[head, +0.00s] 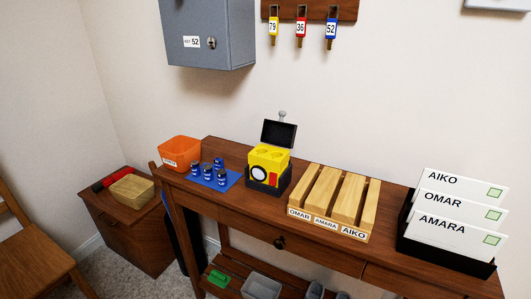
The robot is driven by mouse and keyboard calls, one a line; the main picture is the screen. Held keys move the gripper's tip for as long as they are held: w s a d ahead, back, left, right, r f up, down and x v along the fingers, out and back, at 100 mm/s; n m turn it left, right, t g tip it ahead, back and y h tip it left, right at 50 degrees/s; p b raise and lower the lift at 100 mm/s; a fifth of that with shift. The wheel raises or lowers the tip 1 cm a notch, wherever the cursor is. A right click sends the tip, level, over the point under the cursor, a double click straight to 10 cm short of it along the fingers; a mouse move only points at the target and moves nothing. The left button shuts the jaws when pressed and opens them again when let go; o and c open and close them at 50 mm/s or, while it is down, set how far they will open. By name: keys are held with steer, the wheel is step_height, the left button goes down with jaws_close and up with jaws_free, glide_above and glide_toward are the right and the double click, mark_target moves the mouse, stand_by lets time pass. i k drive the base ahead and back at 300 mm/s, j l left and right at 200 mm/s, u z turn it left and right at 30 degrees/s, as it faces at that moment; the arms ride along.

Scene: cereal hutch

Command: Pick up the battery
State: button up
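Several dark blue batteries stand upright on a blue mat (232,181) at the left part of the wooden table. One battery (195,169) is at the left, another (207,171) is in the middle, one (222,178) is at the front right and one (218,163) is at the back. A yellow and black device (268,160) with its black lid raised stands right of the mat. Round openings seem to show in its top. My gripper is not in view.
An orange bin (180,151) stands behind and left of the batteries. A wooden slotted rack (327,231) and a black holder with named cards (450,257) stand to the right. A grey cabinet (208,32) and hanging tagged keys (300,27) are on the wall above.

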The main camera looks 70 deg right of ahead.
mark_target(195, 165)
steer(key=i+l+z, duration=0.15)
steer(key=z, duration=0.2)
steer(key=i+l+z, duration=0.1)
steer(key=i+z, duration=0.65)
steer(key=k, duration=0.1)
